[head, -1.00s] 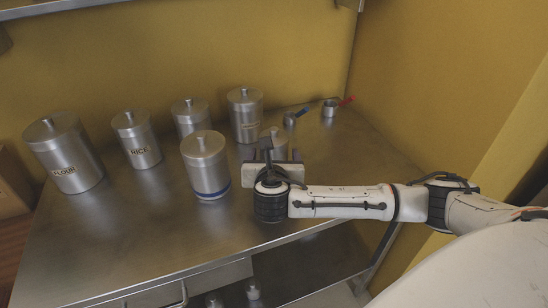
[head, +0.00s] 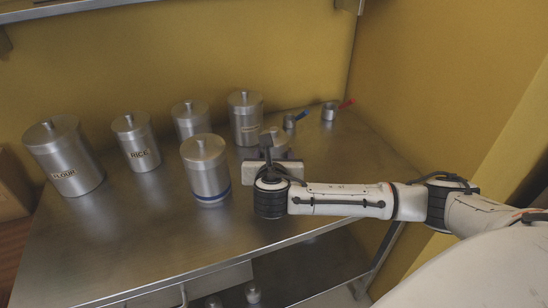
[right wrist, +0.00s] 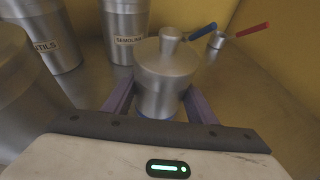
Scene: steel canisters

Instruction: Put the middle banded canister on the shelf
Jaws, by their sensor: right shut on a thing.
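A small steel canister with a knobbed lid (right wrist: 165,75) stands between the purple fingers of my right gripper (right wrist: 160,104), which is shut on it. A little blue shows low on its body. In the head view my right gripper (head: 268,165) partly hides this canister (head: 283,143), which appears to be on the counter. A larger canister with a blue band near its base (head: 206,170) stands just left of the gripper. The metal edge of a shelf (head: 75,7) shows at the top left. My left gripper is not in view.
FLOUR (head: 63,155), RICE (head: 136,142) and other plain canisters (head: 190,119), (head: 245,118) stand behind and to the left. Blue-handled (head: 290,121) and red-handled (head: 330,111) cups sit at the back right. The front of the steel counter (head: 120,240) is clear.

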